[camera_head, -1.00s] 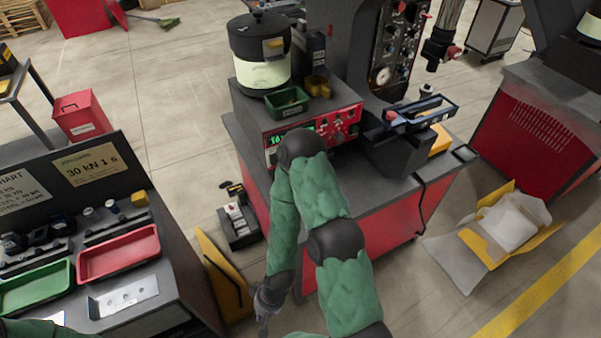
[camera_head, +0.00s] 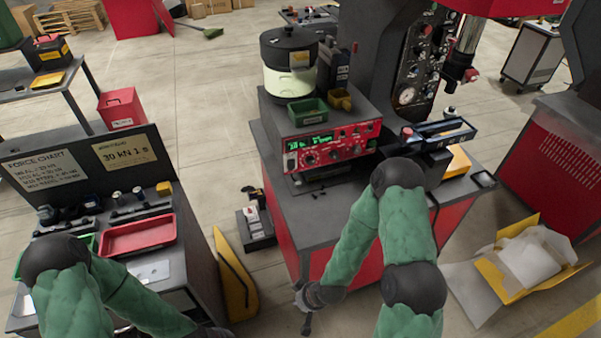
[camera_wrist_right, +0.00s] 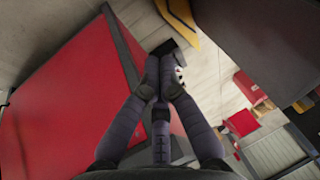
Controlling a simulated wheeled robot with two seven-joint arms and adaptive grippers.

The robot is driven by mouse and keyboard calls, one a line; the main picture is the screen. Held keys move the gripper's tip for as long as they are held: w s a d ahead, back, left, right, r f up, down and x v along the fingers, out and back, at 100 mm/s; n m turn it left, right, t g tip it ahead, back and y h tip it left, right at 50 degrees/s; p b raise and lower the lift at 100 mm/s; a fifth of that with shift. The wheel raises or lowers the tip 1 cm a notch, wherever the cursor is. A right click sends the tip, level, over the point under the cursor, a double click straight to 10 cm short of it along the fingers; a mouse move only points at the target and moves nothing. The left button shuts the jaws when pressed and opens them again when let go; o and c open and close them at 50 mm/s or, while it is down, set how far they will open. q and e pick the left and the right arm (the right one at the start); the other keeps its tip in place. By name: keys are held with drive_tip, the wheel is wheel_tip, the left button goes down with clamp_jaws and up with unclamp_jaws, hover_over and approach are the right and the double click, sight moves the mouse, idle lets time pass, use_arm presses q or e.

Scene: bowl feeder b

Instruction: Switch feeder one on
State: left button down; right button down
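The feeder's red control panel (camera_head: 335,143) faces me on the grey bench, with a green lit display, knobs and small buttons. Its lettering is too small to read, and I cannot tell the switch's position. The dark and cream feeder bowl (camera_head: 290,65) stands above it. My right gripper (camera_head: 306,318) hangs low in front of the bench, apart from the panel. In the right wrist view its fingers (camera_wrist_right: 160,92) converge with their tips close together and nothing between them. My left gripper (camera_head: 218,332) is at the bottom edge, mostly cut off.
A green tray (camera_head: 308,110) and a yellow cup (camera_head: 340,98) sit on the feeder housing. A black press (camera_head: 405,60) stands behind to the right. A red tray (camera_head: 138,236) is on the left bench. An opened carton (camera_head: 530,262) lies on the floor at right.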

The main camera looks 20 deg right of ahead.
sight(292, 167)
drive_tip(key=w+d+r+n+t, duration=0.1)
drive_tip(key=w+r+n+t, duration=0.1)
drive_tip(key=w+r, duration=0.1)
drive_tip(key=w+d+r+n+t+h+p, duration=0.1)
drive_tip(key=w+d+r+n+t, duration=0.1)
drive_tip(key=w, duration=0.4)
drive_tip(key=w+d+r+n+t, duration=0.1)
drive_tip(key=w+r+n+t, duration=0.1)
drive_tip(key=w+r+n, duration=0.2)
drive_tip(key=shift+w+d+r+p, duration=0.3)
drive_tip(key=shift+w+d, duration=0.05)
drive_tip(key=shift+d, duration=0.05)
drive_tip(key=w+d+r+n+t+h, duration=0.1)
drive_tip(key=w+d+r+n+t, duration=0.1)
drive_tip(key=r, duration=0.5)
drive_tip(key=w+d+r+n+t+p, duration=0.1)
drive_tip(key=w+d+r+n+t, duration=0.1)
drive_tip(key=w+r+n+t, duration=0.3)
wheel_tip(292, 167, up, 3)
drive_tip(key=shift+w+d+f+n+h+p, duration=0.15)
drive_tip(key=shift+d+n+h+p, duration=0.2)
drive_tip(key=shift+n, duration=0.65)
drive_tip(key=w, duration=0.4)
drive_tip(key=w+f+b, duration=0.1)
drive_tip(key=w, duration=0.9)
drive_tip(key=shift+a+f, duration=0.25)
drive_tip(key=shift+f, duration=0.05)
